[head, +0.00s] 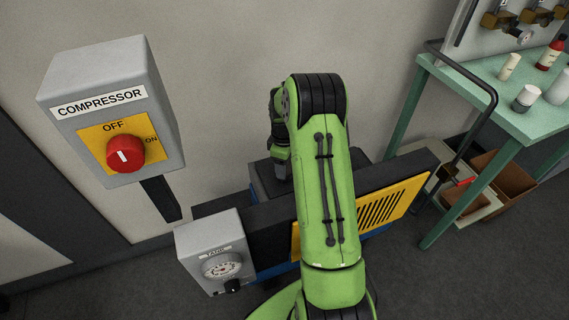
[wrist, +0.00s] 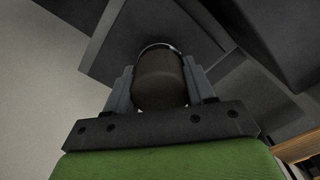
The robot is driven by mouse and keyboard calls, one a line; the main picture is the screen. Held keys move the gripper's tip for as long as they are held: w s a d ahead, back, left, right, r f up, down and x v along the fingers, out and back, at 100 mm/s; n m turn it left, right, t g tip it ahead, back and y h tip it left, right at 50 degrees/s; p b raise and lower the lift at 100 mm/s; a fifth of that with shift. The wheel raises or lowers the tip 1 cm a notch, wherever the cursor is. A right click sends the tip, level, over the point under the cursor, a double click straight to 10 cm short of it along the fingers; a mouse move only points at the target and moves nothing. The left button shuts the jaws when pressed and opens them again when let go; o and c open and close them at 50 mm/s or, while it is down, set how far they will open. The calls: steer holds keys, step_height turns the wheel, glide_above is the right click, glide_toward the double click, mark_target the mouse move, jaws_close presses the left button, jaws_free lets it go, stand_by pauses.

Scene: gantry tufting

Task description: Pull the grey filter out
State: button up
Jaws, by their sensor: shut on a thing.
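The filter (wrist: 160,82) shows in the wrist view as a dark grey-brown round piece with a thin pale rim at its far edge. My gripper (wrist: 161,76) is shut on it, with one grey finger on each side. Dark flat surfaces of the machine lie close beyond the filter; I cannot tell whether it is seated or free of them.
A grey box marked COMPRESSOR (head: 110,110) has a red knob (head: 125,154) pointing to OFF. A grey TANK gauge box (head: 222,252) stands left of my arm. A green table (head: 500,95) with bottles is at the right, with a cart handle (head: 465,70) beside it.

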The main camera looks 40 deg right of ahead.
steer(key=n, duration=0.5)
steer(key=shift+w+a+n, duration=0.1)
steer(key=shift+a+n, duration=0.05)
steer(key=shift+n, duration=3.05)
steer(key=o, duration=0.4)
steer(key=c, duration=0.5)
steer(key=shift+r+p, duration=1.3)
steer(key=shift+r, duration=0.3)
